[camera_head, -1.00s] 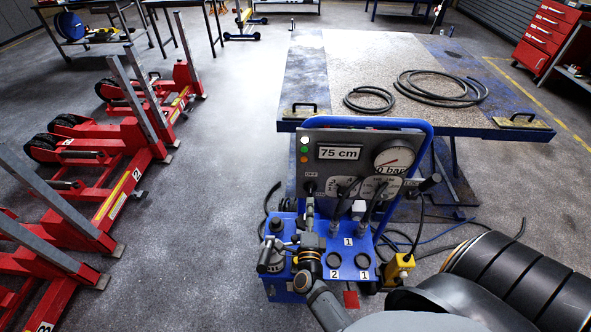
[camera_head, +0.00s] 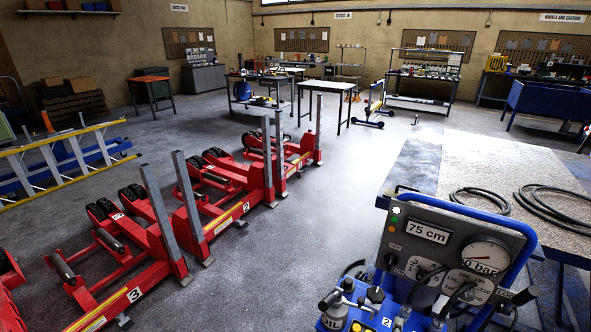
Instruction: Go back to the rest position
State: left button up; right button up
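Neither of my grippers shows in the head view. The blue control unit (camera_head: 452,258) stands at the lower right, cut off by the bottom edge. Its grey panel has a display reading 75 cm (camera_head: 429,232) and a round gauge (camera_head: 486,255) marked bar. Several red trolley jacks (camera_head: 240,190) with grey uprights stand in a row on the left and middle floor. Labels 2 and 3 show on two of them.
A work table (camera_head: 470,150) with coiled black hoses (camera_head: 545,205) stands behind the unit. A yellow ladder (camera_head: 70,160) is at the left. Benches and a blue bin (camera_head: 548,103) line the back. Grey floor (camera_head: 270,270) is clear between the jacks and the unit.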

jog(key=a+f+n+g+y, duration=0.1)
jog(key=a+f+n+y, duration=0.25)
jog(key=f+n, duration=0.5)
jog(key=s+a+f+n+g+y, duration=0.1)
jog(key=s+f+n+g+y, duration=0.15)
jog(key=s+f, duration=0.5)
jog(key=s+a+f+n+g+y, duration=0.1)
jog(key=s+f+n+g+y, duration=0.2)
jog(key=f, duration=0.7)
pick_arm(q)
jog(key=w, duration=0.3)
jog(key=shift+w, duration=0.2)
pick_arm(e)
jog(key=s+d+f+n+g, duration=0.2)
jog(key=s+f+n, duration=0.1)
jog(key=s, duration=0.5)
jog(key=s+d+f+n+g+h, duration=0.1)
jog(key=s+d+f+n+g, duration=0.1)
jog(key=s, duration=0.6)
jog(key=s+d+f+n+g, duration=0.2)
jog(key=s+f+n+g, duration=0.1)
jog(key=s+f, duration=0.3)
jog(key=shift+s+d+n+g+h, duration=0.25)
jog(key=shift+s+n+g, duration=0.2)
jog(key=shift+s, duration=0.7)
